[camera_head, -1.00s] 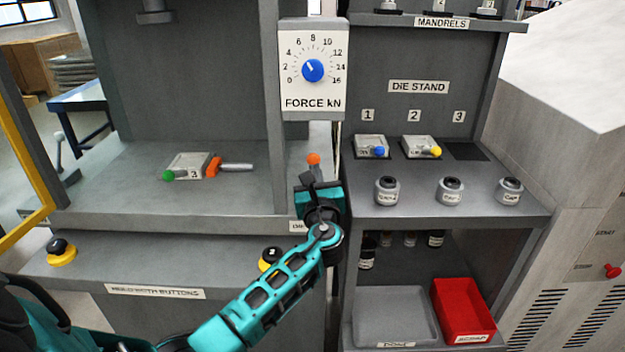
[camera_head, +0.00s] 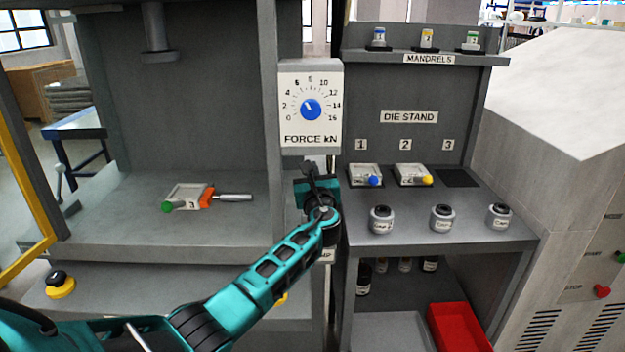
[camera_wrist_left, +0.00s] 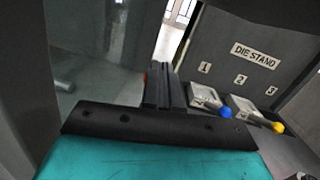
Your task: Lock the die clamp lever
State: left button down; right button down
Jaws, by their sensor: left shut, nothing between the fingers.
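The clamp lever's orange knob shows only as a sliver (camera_wrist_left: 146,78) beside my fingers in the left wrist view. In the head view it is hidden behind my left gripper (camera_head: 311,170), which is at the press's right post above a partly covered label (camera_head: 327,256). The gripper is shut with nothing in it. I cannot tell whether it touches the lever. Die 3 (camera_head: 187,194), with a green knob, lies on the press bed (camera_head: 130,222). An orange block (camera_head: 207,197) with a metal rod is against its right side. My right gripper is out of view.
The force dial (camera_head: 311,109) hangs just above my left gripper. The die stand (camera_head: 465,205) to the right holds die 1 (camera_head: 364,174), die 2 (camera_head: 411,174) and three round cups. A red bin (camera_head: 460,328) is below.

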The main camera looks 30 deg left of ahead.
pick_arm(q)
jog(key=shift+w+a+r, duration=0.1)
jog(key=shift+w+a, duration=0.2)
jog(key=shift+w, duration=0.2)
dwell(0.4)
jog(key=p+v, duration=0.1)
jog(key=v, duration=1.2)
jog(key=shift+w, duration=0.1)
